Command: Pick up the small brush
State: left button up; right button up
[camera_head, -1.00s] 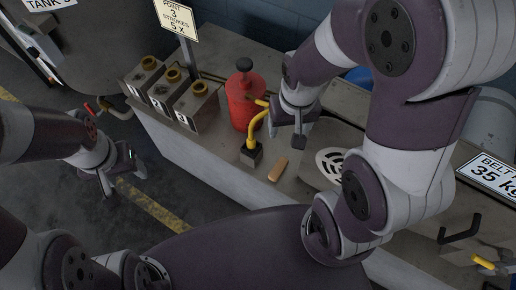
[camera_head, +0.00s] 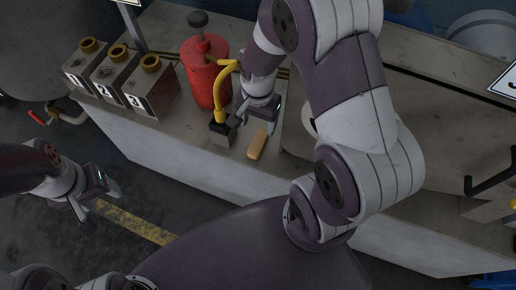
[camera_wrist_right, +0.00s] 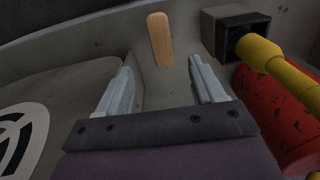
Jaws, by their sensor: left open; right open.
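The small brush (camera_head: 257,145) shows as a tan, wooden, rounded bar lying on the grey counter near its front edge; no bristles are visible. It also shows in the right wrist view (camera_wrist_right: 160,40), ahead of and roughly centred between the fingers. My right gripper (camera_head: 258,122) is open and empty, just behind the brush in the head view; its two fingers (camera_wrist_right: 160,66) are apart and not around the brush. My left gripper (camera_head: 97,204) is open and empty, over the floor left of the counter.
A dark square socket (camera_head: 219,133) with a yellow hose (camera_head: 223,92) stands close left of the brush. A red cylinder (camera_head: 202,78) is behind it. Numbered metal boxes (camera_head: 117,77) stand further left. A white slotted disc (camera_wrist_right: 22,138) lies on the other side.

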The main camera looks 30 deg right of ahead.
jog(key=b, duration=0.2)
send_over(258, 144)
notch_tip(258, 144, down, 6)
jog(key=shift+w+r, duration=0.1)
jog(key=shift+r, duration=0.05)
notch_tip(258, 144, down, 5)
jog(key=shift+r+b, duration=0.1)
jog(key=shift+b, duration=0.85)
jog(key=shift+r, duration=0.1)
jog(key=c, duration=1.2)
jog(key=shift+c, duration=0.2)
